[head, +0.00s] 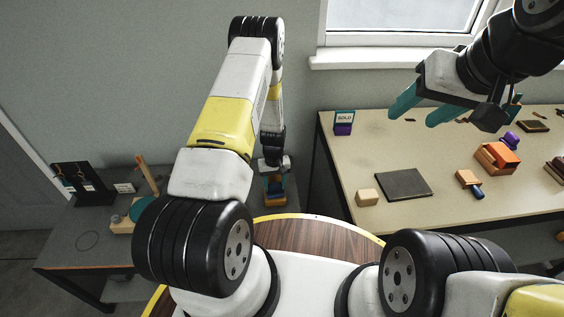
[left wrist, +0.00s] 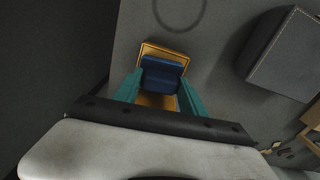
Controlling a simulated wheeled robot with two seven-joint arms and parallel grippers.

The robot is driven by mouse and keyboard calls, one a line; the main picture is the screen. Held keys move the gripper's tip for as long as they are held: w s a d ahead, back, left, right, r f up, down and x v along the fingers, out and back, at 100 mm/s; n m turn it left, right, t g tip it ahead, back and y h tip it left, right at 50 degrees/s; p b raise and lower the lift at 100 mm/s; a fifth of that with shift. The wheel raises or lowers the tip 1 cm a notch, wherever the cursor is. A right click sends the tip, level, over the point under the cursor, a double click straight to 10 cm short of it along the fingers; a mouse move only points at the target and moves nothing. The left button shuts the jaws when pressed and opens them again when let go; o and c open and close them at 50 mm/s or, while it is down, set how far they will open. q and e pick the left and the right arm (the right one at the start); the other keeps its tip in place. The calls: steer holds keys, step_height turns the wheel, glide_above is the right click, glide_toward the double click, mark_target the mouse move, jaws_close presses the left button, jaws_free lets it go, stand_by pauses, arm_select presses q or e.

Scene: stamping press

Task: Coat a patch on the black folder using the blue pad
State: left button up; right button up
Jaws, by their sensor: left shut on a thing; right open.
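My left gripper (head: 273,168) hangs low over the right end of the dark table. In the left wrist view its teal fingers (left wrist: 160,98) are shut on the blue pad (left wrist: 163,72), a dark blue block. An orange-rimmed square tray (left wrist: 150,48) shows around and under the pad. I cannot tell whether the pad touches it. The black folder (head: 403,184), a flat dark square, lies on the pale table at the right. My right gripper (head: 418,108) is open and empty above the back of that table, away from the folder.
The dark table holds a black stand (head: 80,183). A dark box (left wrist: 285,55) is right of the tray.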

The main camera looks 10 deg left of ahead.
mark_target(275, 184)
stand_by(0.3)
arm_select(q)
steer(key=shift+r, duration=3.5)
